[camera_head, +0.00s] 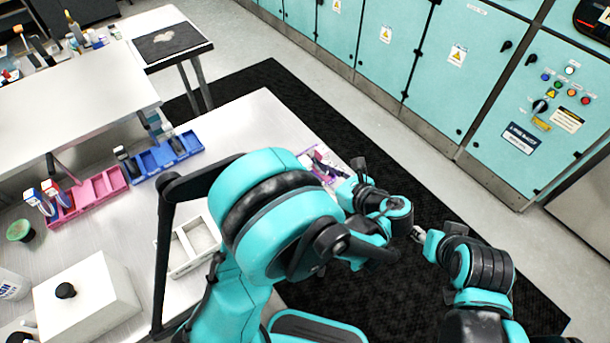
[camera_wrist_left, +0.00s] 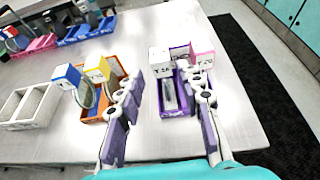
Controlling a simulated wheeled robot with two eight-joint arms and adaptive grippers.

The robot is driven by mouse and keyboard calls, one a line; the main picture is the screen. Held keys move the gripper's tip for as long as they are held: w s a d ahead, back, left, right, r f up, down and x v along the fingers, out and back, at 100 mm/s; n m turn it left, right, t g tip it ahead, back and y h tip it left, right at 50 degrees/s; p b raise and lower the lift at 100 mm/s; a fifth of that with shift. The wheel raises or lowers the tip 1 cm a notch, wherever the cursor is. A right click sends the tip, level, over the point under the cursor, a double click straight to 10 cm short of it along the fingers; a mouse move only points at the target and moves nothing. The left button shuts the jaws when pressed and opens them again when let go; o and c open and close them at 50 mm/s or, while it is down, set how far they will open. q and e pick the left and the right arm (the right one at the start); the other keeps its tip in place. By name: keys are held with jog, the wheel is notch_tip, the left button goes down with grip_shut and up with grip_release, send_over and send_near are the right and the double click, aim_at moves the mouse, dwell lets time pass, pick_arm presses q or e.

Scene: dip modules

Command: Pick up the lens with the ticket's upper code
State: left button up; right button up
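My left gripper (camera_wrist_left: 160,75) is open and empty in the left wrist view. Its fingers spread over a purple tray (camera_wrist_left: 170,110) at the table edge. A white-topped module (camera_wrist_left: 160,58) with a dark code stands in that tray, between the fingertips; a pink-topped coded module (camera_wrist_left: 203,60) is just right of it. A blue-topped module (camera_wrist_left: 66,76) and a yellow-topped module (camera_wrist_left: 97,69), with round lenses, stand in an orange tray (camera_wrist_left: 92,118). The codes are too small to read, and I cannot make out a ticket. My right gripper (camera_head: 418,235) is small in the head view.
A pink bin (camera_head: 95,196) and a blue bin (camera_head: 165,155) stand along the table's back edge. A white divided tray (camera_head: 190,247) and a white box (camera_head: 88,300) are nearer. The bare table (camera_head: 255,125) is clear behind my left arm. Teal cabinets stand beyond the mat.

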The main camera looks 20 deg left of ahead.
aim_at(308, 164)
pick_arm(q)
jog(key=x, duration=0.4)
jog(key=b+x, duration=0.1)
jog(key=x, duration=0.2)
jog(key=shift+w+a+r+b, duration=0.1)
jog(key=shift+w+a+b, duration=0.15)
jog(key=shift+a+b, duration=0.1)
grip_shut()
